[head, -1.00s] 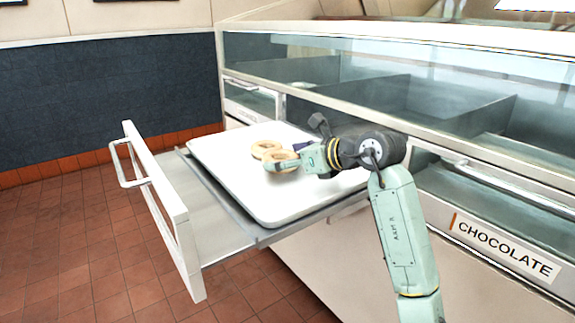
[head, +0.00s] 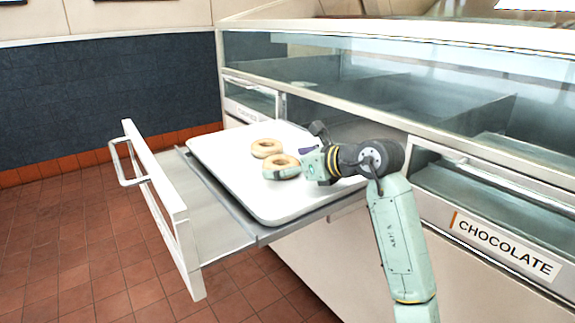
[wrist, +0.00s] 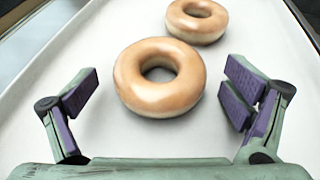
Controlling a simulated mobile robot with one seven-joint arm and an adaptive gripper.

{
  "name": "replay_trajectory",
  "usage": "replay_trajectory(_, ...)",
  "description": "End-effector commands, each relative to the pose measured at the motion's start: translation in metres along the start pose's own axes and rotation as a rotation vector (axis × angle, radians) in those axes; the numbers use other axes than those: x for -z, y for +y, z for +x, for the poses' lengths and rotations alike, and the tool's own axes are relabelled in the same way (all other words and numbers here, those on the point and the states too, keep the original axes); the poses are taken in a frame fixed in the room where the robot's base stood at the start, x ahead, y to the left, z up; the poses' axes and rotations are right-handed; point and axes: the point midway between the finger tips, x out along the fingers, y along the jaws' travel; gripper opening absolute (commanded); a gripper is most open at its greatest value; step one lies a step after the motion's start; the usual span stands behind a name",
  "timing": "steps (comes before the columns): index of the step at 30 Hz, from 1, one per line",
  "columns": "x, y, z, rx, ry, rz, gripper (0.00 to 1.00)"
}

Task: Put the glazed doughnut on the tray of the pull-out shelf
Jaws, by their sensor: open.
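Two glazed doughnuts lie on the white tray (head: 262,207) of the pull-out shelf. The nearer doughnut (head: 282,167) is pale tan with a shiny top; it also shows in the wrist view (wrist: 159,78), flat on the tray. The other doughnut (head: 267,148) lies just beyond it, also seen in the wrist view (wrist: 197,21). My gripper (wrist: 158,96) is open, its purple-padded fingers on either side of the nearer doughnut's near part, with a gap on each side. In the head view my gripper (head: 300,164) is low over the tray, partly covering the nearer doughnut.
The pulled-out shelf has a white front with a handle (head: 130,165). A glass-fronted counter (head: 390,90) stands behind the tray, with a drawer labelled CHOCOLATE (head: 505,248) at right. The tray's left and front parts are clear.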

Motion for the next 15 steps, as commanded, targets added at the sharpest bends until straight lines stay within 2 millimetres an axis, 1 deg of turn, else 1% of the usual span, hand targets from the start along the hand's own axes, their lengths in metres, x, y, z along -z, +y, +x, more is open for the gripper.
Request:
replay_trajectory(5,-0.004,0.0,-0.002,0.0,0.0,0.0,0.95)
replay_trajectory(7,-0.003,-0.001,-0.008,0.002,0.0,0.0,0.95)
replay_trajectory(11,-0.003,-0.001,-0.032,0.005,-0.001,-0.002,0.95)
replay_trajectory(15,-0.003,-0.001,-0.063,0.005,-0.001,-0.002,0.95)
